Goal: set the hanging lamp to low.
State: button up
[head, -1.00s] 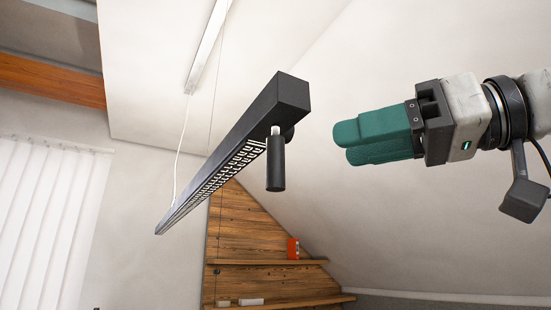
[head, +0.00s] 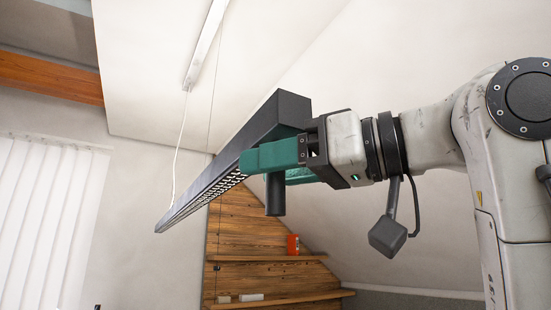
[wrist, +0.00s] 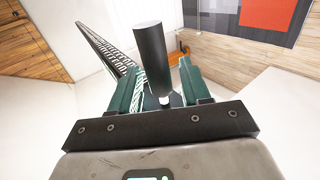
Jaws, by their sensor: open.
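The hanging lamp (head: 245,142) is a long black bar with a white grille underneath, hung from the ceiling. A black cylindrical handle (head: 275,196) hangs below its near end. In the wrist view the handle (wrist: 152,60) stands between the two green fingers, with a gap to each side. My gripper (head: 262,166) is open around the upper part of the handle, its fingers hiding that part and some of the lamp's near end in the head view. In the wrist view the lamp bar (wrist: 104,50) runs away behind the left finger.
A thin white cable (head: 181,150) hangs from the ceiling strip (head: 206,42) to the lamp. Wooden wall shelves (head: 265,258) with a red object (head: 293,244) are lower down behind. White blinds (head: 45,220) cover the left side. The air below the handle is clear.

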jog(key=shift+c, duration=0.4)
grip_shut()
